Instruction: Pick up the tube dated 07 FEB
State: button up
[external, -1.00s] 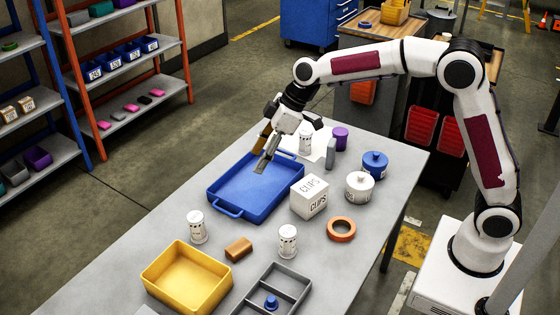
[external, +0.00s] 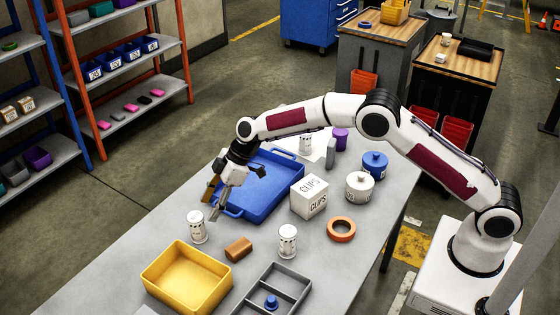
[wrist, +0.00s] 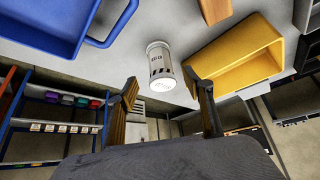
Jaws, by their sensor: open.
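Three white tubes with dark printing stand on the table: one at the left (external: 197,228), one nearer the front (external: 287,241) and one behind the blue tray (external: 305,144). Their dates are too small to read in the external view. My gripper (external: 214,203) is open and empty, just above and behind the left tube. In the wrist view, a white tube (wrist: 159,66) stands ahead, between the directions of my two fingers (wrist: 162,86) and apart from them. It has a printed line and dark slanted stripes; I cannot read its date for certain.
A blue tray (external: 262,190) lies behind my gripper. A yellow bin (external: 187,280), a brown block (external: 238,249) and a grey divided tray (external: 290,284) are in front. A CLIPS box (external: 309,197), an orange ring (external: 341,229) and lidded jars stand to the right.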

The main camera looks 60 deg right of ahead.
aim_at(198, 229)
jog(key=x, duration=0.2)
jog(key=shift+w+f, duration=0.1)
jog(key=shift+f, duration=0.25)
jog(key=shift+x, duration=1.3)
jog(key=shift+a+f, duration=0.1)
jog(key=shift+a, duration=0.05)
jog(key=shift+x, duration=2.45)
jog(key=c, duration=1.3)
